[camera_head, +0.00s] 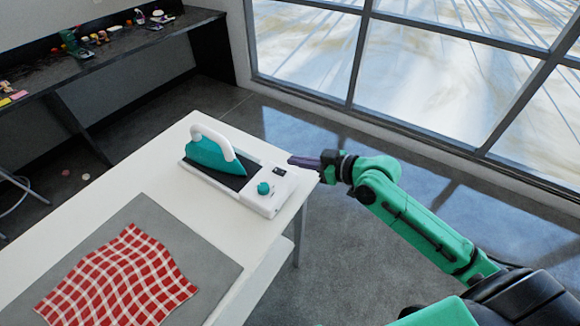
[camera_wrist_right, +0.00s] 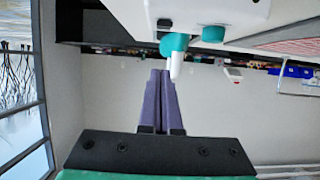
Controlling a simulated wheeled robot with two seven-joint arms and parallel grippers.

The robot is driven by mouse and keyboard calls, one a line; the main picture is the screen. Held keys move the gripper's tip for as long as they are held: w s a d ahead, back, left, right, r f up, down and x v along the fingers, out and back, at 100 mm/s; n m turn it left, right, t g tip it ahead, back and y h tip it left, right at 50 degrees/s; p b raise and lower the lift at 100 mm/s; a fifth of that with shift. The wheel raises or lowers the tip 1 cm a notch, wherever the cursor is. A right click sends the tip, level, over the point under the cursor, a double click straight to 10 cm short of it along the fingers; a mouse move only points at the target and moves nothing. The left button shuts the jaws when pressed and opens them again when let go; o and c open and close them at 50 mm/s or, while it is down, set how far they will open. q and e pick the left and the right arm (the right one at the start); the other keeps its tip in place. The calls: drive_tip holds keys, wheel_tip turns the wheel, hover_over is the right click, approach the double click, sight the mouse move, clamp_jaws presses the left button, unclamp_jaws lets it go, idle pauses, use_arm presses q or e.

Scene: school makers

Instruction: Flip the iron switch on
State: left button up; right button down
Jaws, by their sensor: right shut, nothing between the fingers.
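The iron (camera_head: 211,152), teal with a white handle, rests on a dark plate of its white station (camera_head: 261,201) at the table's far end. The station's right end carries a teal knob (camera_head: 263,188) and a small dark switch (camera_head: 279,171). My right gripper (camera_head: 291,161) is shut and empty, its purple fingers just beside the station's right edge near the switch. I cannot tell whether it touches. My left gripper is not in view.
A red checked cloth (camera_head: 120,280) lies on a grey mat (camera_head: 215,262) on the white table (camera_head: 170,174). A dark counter (camera_head: 90,62) with small items runs along the back wall. Large windows are at the right. Floor right of the table is clear.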

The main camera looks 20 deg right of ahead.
sight(290, 177)
drive_tip(key=p+x, duration=0.1)
drive_tip(key=x, duration=0.2)
drive_tip(key=shift+w+a+f, duration=0.1)
drive_tip(key=shift+w+a, duration=0.05)
drive_tip(key=shift+a, duration=0.1)
wheel_tip(290, 177, down, 3)
drive_tip(key=shift+d, duration=0.2)
drive_tip(key=shift+s+d+f, duration=0.15)
drive_tip(key=shift+s+f, duration=0.15)
drive_tip(key=shift+f, duration=0.1)
